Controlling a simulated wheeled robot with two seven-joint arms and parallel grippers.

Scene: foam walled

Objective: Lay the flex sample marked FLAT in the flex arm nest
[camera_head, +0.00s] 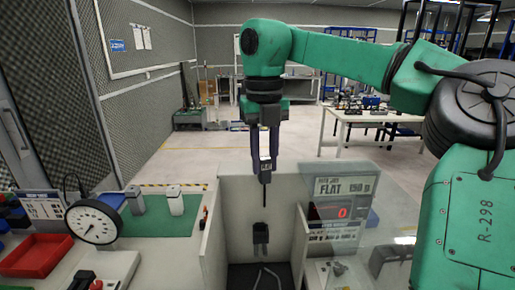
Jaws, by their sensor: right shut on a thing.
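My right gripper (264,160) hangs fingers-down from the green arm in the middle of the head view. It is shut on a flex sample, a thin dark strip (264,192) hanging straight down below the fingertips. Small pale lettering shows at the grip, but I cannot read it. The strip is in front of the pale back wall of an open walled bay (236,204). A dark clip-like fixture (261,236) is on that wall below the strip, apart from it. I cannot tell whether it is the flex arm nest. My left gripper is not in view.
A placard (341,187) reading FLAT stands above a red display (342,212) showing 0, right of the bay. A dial gauge (93,222), a red tray (36,255) and a green mat (158,222) are on the left. The bay's side walls rise close around its opening.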

